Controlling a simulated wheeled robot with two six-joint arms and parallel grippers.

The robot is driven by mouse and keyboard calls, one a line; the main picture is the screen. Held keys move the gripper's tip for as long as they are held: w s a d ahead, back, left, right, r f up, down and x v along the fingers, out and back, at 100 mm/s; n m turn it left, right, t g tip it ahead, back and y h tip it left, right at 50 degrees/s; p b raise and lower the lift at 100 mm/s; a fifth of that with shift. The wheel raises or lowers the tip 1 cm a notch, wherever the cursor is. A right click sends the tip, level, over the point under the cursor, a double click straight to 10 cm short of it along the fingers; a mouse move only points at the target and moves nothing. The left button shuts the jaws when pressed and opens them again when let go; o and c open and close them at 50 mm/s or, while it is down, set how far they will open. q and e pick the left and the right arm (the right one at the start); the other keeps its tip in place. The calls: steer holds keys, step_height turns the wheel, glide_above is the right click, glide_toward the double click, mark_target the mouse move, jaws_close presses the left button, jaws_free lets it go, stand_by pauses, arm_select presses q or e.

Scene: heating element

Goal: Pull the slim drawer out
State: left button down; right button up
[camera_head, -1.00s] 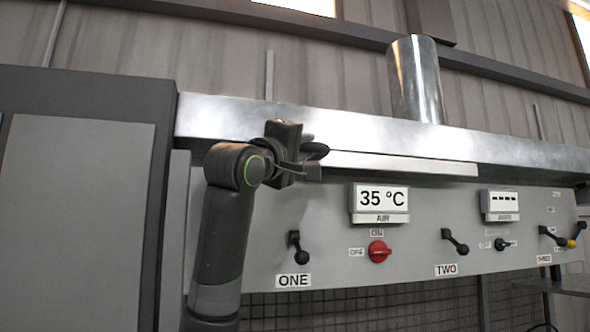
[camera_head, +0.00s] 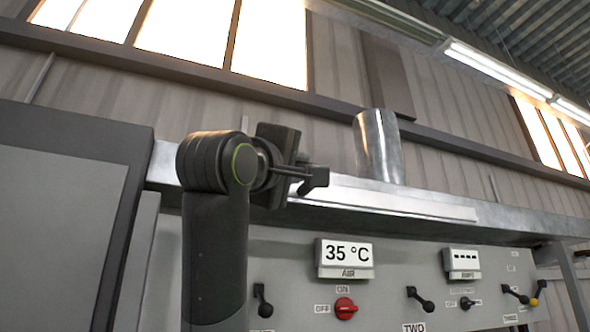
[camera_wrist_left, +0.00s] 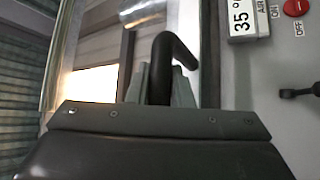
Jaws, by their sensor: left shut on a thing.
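The slim drawer (camera_head: 390,202) is a long, bright metal strip in the steel ledge above the control panel. My left gripper (camera_head: 312,180) is at the strip's left end, in front of the ledge. In the left wrist view a bent black handle (camera_wrist_left: 172,55) stands between the gripper's grey fingers, and the gripper is shut on it. The arm and gripper hide the drawer's left end and most of the handle in the head view. I cannot tell how far out the drawer is. My right gripper is not in view.
Below the ledge is a grey panel with a 35 °C display (camera_head: 346,252), a red knob (camera_head: 345,308) and several black levers. A metal pipe (camera_head: 377,148) rises behind the ledge. A dark cabinet (camera_head: 65,230) stands at the left.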

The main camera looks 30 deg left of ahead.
arm_select(q)
steer(key=c, duration=1.3)
jaws_free()
steer(key=shift+w, duration=0.1)
steer(key=shift+s+f+b, duration=0.35)
steer(key=shift+s+b, duration=0.1)
steer(key=shift+s, duration=0.1)
steer(key=b+v, duration=0.8)
steer(key=v, duration=0.8)
